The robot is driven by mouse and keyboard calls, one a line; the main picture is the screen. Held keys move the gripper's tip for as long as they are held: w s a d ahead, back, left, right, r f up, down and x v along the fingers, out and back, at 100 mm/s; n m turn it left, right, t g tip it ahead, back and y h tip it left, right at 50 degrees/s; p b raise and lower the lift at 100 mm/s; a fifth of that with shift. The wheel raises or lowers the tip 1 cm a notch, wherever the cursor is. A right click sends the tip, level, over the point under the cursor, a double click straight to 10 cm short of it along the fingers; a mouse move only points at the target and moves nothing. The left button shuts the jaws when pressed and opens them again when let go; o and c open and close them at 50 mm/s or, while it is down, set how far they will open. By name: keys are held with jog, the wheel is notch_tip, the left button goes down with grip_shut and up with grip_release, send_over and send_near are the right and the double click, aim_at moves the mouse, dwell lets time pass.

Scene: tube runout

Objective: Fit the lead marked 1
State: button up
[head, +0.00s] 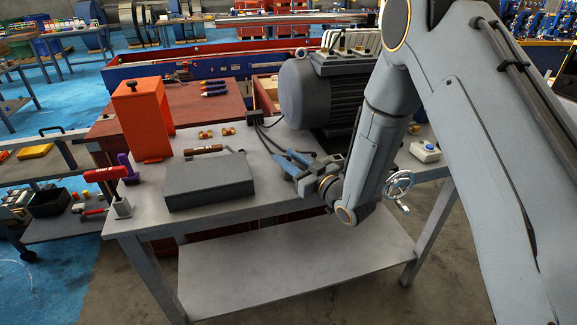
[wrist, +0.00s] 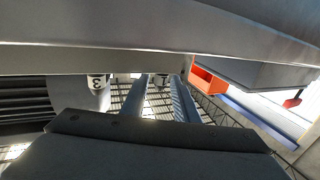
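A dark grey motor (head: 318,95) stands at the back of the grey workbench, with upright posts (head: 343,48) on top. Dark leads (head: 268,140) run from a small black block beside the motor toward my gripper; their far ends are hard to make out. My gripper (head: 284,160) is low over the bench in front of the motor, its two bluish fingers apart. In the wrist view, a white tag marked 3 (wrist: 97,82) is left of the fingers. A smaller pale tag (wrist: 161,79), seemingly marked 1, shows between the fingers (wrist: 158,98). I cannot see contact with it.
A dark grey box (head: 208,181) lies on the bench left of my gripper. An orange stand (head: 140,120), a red-handled tool (head: 105,174) and small brass pieces (head: 206,134) are farther left. A white box with a blue button (head: 425,150) is at the right.

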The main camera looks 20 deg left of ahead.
aim_at(288, 158)
grip_shut()
jog(key=shift+r+b, duration=1.15)
jog(key=shift+r, duration=3.85)
jog(key=shift+c, duration=2.4)
grip_release()
grip_shut()
